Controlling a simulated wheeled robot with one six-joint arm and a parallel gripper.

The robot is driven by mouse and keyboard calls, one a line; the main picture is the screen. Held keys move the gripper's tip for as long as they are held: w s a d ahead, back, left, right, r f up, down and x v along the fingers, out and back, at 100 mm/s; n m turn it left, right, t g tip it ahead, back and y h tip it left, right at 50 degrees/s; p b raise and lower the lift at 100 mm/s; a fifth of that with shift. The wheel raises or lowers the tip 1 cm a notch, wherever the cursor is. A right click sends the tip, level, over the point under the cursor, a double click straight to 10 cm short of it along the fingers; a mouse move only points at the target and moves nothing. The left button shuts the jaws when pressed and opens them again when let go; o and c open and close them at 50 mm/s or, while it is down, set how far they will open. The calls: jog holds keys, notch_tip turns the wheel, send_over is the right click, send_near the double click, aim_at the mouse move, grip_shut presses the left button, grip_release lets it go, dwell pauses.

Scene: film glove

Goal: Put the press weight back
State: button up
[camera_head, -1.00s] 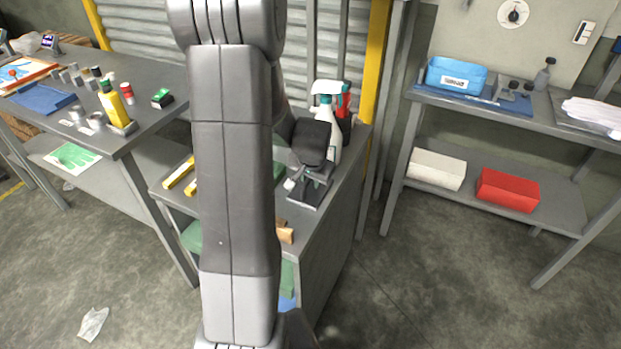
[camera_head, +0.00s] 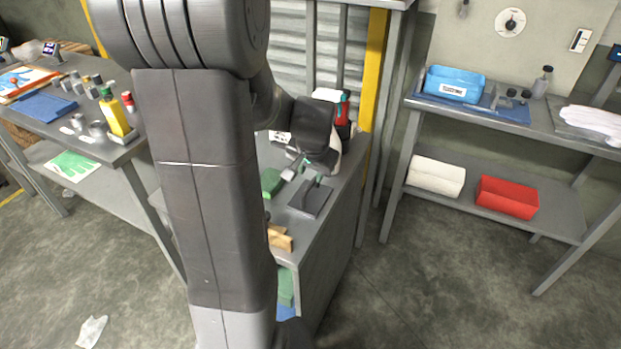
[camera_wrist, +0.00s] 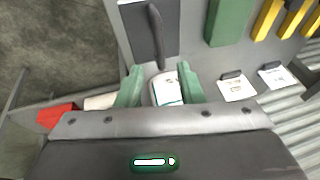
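A dark flat plate with an upright dark handle, which looks like the press weight (camera_head: 312,197), sits on the grey bench (camera_head: 318,228). In the wrist view the dark plate (camera_wrist: 138,42) is at the top, its handle reaching down toward the space between my fingers. My gripper (camera_head: 318,163) is just above and behind the handle in the head view. In the wrist view my gripper (camera_wrist: 160,88) has its green fingers apart, with a white and teal thing showing between or beyond them. I see no grip on the handle.
A white spray bottle and a red-topped bottle (camera_head: 342,112) stand close behind my gripper.

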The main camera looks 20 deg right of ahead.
jog(key=shift+v, duration=1.5)
